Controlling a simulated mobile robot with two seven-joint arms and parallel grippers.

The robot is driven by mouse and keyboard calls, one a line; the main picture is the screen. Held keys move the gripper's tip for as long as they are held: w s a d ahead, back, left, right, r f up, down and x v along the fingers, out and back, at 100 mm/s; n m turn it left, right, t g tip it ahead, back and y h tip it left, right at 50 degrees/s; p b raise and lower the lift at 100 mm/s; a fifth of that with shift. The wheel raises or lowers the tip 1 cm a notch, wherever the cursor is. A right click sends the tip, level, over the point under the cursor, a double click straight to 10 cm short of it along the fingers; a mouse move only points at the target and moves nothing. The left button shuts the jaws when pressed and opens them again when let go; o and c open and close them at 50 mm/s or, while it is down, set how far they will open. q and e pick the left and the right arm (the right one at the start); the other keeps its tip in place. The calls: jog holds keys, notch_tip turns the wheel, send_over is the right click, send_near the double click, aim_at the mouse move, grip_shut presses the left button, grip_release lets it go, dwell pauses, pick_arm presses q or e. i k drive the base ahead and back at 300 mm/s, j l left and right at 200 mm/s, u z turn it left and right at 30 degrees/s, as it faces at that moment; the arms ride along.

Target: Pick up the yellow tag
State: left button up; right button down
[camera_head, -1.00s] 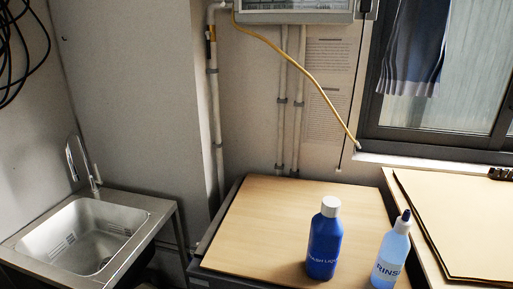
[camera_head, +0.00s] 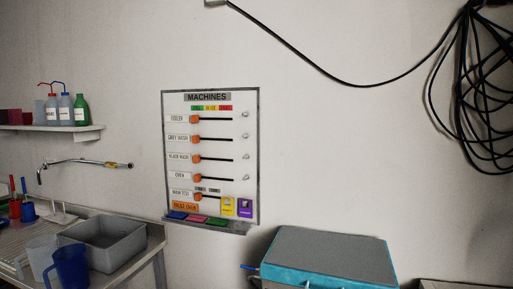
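A yellow tag (camera_head: 244,207) hangs at the lower right of the white "MACHINES" board (camera_head: 246,150) on the wall. The board also carries several rows with orange sliders on dark bars. Neither of my grippers shows in the head view.
A teal box with a grey lid (camera_head: 330,246) stands below and right of the board. At the left are a counter with a grey basin (camera_head: 105,243), a blue jug (camera_head: 69,266) and a shelf (camera_head: 50,133) with bottles. Black cables (camera_head: 470,95) hang at the right.

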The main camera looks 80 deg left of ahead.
aim_at(227, 209)
jog(key=u, duration=3.2)
